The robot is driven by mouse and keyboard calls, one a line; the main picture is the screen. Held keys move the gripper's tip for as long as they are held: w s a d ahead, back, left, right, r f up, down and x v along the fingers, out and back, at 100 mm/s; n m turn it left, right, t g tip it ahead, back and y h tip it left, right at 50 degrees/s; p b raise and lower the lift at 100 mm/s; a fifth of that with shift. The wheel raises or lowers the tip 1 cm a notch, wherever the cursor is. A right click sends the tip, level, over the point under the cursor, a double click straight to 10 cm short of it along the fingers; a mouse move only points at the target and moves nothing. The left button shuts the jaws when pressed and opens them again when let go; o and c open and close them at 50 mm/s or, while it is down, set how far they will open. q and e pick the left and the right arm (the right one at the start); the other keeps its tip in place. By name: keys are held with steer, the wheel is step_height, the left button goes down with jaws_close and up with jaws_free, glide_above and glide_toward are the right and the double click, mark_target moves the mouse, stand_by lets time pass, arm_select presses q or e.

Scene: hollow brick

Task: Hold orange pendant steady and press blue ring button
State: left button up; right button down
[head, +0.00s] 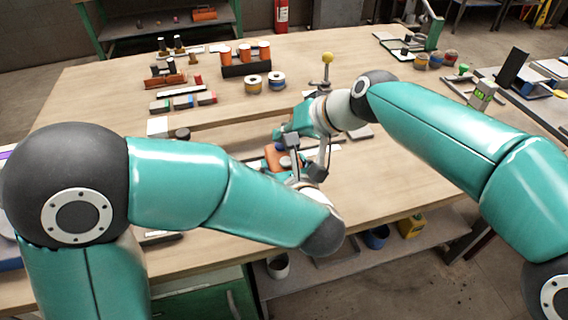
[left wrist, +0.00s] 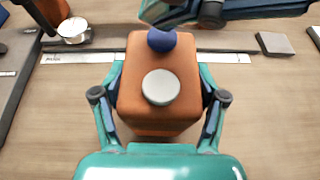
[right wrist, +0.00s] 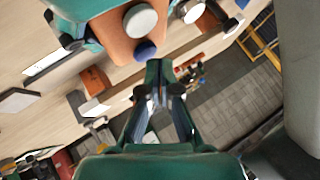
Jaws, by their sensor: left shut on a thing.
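The orange pendant (left wrist: 135,75) is a box with a pale round button (left wrist: 162,87) and a blue button (left wrist: 162,40) on its face. My left gripper (left wrist: 160,100) is shut on it, one finger on each side. In the head view the pendant (head: 272,157) is partly hidden by my arms. My right gripper (right wrist: 158,80) looks shut and empty, its fingertips close beside the blue button (right wrist: 145,50); I cannot tell whether they touch. Part of my right gripper also shows at the top of the left wrist view (left wrist: 190,12).
A dark rack with orange cylinders (head: 246,66), two spools (head: 253,84) and coloured blocks (head: 183,101) stand farther back on the wooden table (head: 100,90). A yellow-topped stick (head: 327,58) stands behind my right gripper. A flat grey piece (left wrist: 275,43) lies to the right of the pendant.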

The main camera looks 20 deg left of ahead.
arm_select(q)
steer(key=shift+f, duration=0.25)
arm_select(e)
steer(key=shift+f, duration=0.1)
steer(key=shift+f, duration=0.45)
arm_select(q)
steer(key=shift+s, duration=0.1)
arm_select(e)
steer(key=shift+f, duration=0.4)
arm_select(q)
steer(key=shift+r, duration=0.35)
arm_select(e)
steer(key=shift+w+d+f, duration=0.1)
steer(key=shift+f, duration=0.3)
arm_select(q)
steer(key=shift+r, duration=0.1)
arm_select(e)
steer(key=shift+r, duration=0.35)
stand_by(0.3)
arm_select(q)
steer(key=shift+w, duration=0.25)
arm_select(e)
steer(key=shift+r, duration=0.55)
arm_select(q)
steer(key=shift+f, duration=0.25)
arm_select(e)
steer(key=shift+a+r, duration=0.2)
steer(key=shift+r, duration=2.45)
